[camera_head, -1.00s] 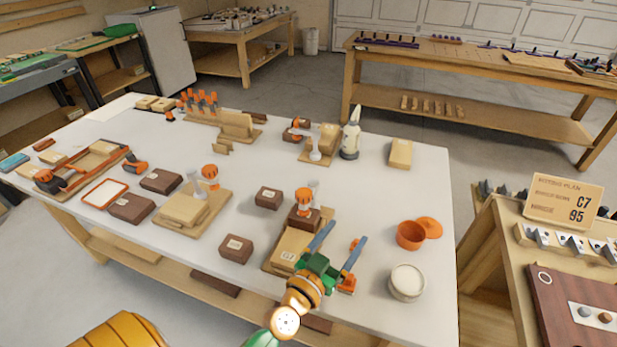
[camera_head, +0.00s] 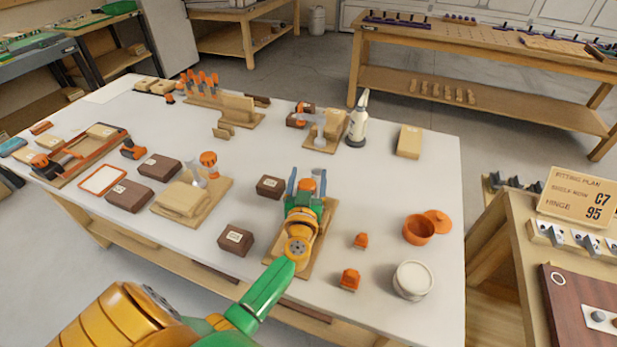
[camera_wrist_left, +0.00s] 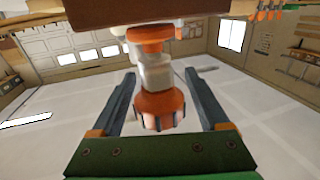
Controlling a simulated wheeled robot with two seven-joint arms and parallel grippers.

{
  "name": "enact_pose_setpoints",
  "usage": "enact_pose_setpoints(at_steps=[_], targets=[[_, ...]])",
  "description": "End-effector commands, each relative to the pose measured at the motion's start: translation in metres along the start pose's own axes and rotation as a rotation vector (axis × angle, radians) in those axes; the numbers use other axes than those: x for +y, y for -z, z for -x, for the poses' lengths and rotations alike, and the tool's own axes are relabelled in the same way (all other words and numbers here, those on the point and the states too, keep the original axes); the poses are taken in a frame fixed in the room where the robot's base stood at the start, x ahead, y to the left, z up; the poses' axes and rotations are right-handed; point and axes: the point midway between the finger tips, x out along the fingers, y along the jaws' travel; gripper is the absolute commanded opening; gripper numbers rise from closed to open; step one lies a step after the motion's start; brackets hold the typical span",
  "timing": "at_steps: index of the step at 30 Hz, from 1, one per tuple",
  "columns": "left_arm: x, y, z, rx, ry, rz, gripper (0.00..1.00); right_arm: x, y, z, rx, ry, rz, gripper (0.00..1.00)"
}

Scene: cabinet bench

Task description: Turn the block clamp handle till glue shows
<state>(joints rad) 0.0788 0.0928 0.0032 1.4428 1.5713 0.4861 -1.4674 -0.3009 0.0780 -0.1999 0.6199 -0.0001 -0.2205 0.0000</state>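My left gripper (camera_head: 307,177) is open at the near block clamp, with one finger on each side of its orange handle (camera_head: 319,173). In the left wrist view the ribbed orange handle (camera_wrist_left: 158,109) hangs between the two spread fingers, with gaps on both sides. A pale grey stem (camera_wrist_left: 155,73) joins it to an orange collar and a brown block (camera_wrist_left: 110,18). The clamp's wooden base board (camera_head: 328,222) is mostly hidden by my gripper and arm in the head view. I cannot make out glue at the joint. My right gripper is not in view.
Another clamp with an orange handle (camera_head: 209,159) stands on a board to the left. Brown blocks (camera_head: 236,241) lie nearby. Two small orange pieces (camera_head: 350,279), a white-topped tub (camera_head: 412,280) and an orange pot (camera_head: 418,230) stand at right. A glue bottle (camera_head: 358,120) stands behind.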

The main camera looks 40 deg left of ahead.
Motion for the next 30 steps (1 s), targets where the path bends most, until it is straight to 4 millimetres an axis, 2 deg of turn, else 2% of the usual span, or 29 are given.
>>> enact_pose_setpoints(at_steps=[1, 6, 8, 16, 23, 26, 30], targets=[[0.0, 0.0, 0.0, 0.0, 0.0, 0.0, 0.61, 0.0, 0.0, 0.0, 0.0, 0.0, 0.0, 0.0], [0.0, 0.0, 0.0, 0.0, -0.001, 0.0, 0.15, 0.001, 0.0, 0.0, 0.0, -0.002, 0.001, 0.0], [0.0, 0.0, 0.0, 0.0, -0.001, 0.0, 0.0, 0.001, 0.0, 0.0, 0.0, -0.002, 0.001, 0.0], [0.001, 0.0, 0.0, 0.0, -0.033, -0.002, 0.0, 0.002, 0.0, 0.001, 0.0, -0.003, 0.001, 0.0], [0.004, -0.001, 0.001, 0.0, -0.163, -0.004, 0.0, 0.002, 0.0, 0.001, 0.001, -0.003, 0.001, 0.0], [0.007, -0.003, 0.001, 0.002, -0.25, -0.003, 0.0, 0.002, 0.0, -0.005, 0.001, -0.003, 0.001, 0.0], [0.01, -0.008, 0.002, 0.003, -0.379, -0.005, 0.0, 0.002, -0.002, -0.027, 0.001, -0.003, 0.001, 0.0]])
